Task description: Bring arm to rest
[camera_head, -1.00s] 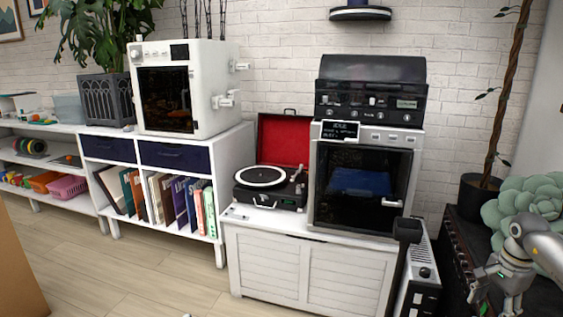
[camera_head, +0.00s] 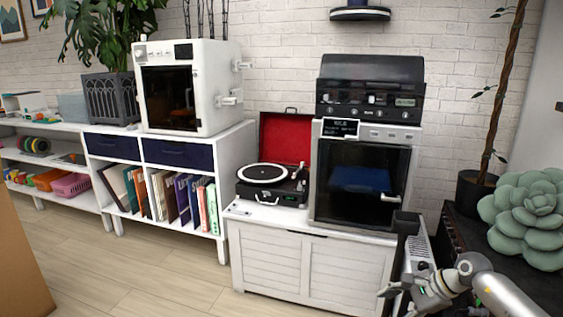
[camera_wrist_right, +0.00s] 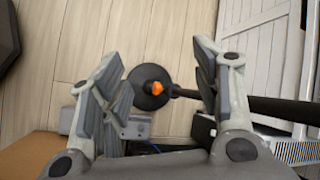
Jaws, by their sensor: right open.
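My right arm comes in from the lower right in the head view. Its right gripper (camera_head: 398,300) is low at the bottom edge, in front of the right end of the white cabinet. In the right wrist view the gripper (camera_wrist_right: 158,58) has its two fingers well apart, with nothing held between them. Beyond the fingers is a black disc with an orange tip (camera_wrist_right: 157,88), joined to a dark rod that runs right; its distance is hard to judge. My left arm and gripper are not in view.
A white cabinet (camera_head: 300,268) carries a record player (camera_head: 270,186) and a glass-fronted machine (camera_head: 362,180). A black post (camera_head: 406,226) stands at its right end. A dark table with a green succulent (camera_head: 530,215) is at the right. The wooden floor (camera_head: 130,270) at left is largely clear.

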